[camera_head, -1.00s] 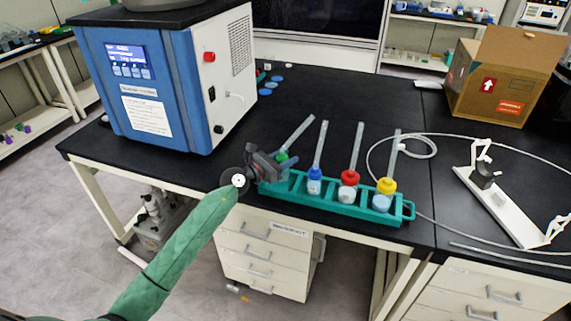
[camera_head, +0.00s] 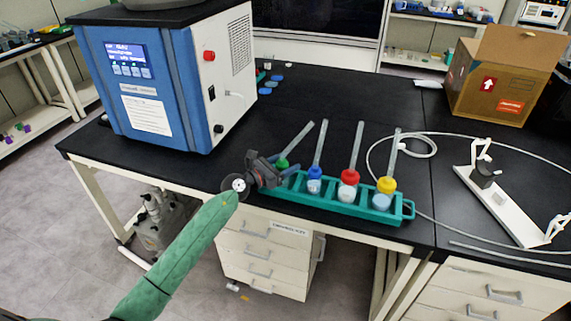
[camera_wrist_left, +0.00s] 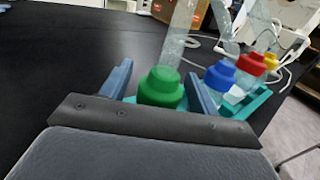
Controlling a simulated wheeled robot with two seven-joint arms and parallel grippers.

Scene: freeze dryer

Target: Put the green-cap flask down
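The green-cap flask (camera_head: 283,162) stands in the leftmost place of the teal rack (camera_head: 345,209), its long glass neck leaning up to the right. In the left wrist view its green cap (camera_wrist_left: 161,86) lies between and beyond my two blue fingers. My left gripper (camera_head: 279,168) is open, at the rack's left end, with a clear gap between the left finger and the cap. The gripper partly hides the flask's lower body. Blue-cap (camera_head: 315,172), red-cap (camera_head: 350,177) and yellow-cap (camera_head: 386,185) flasks stand in the same rack. My right gripper is not in view.
A blue and white freeze dryer (camera_head: 165,85) stands on the black bench left of the rack. A cardboard box (camera_head: 500,80), a white stand (camera_head: 503,207) and a looped tube (camera_head: 470,144) lie to the right. The bench behind the rack is mostly clear.

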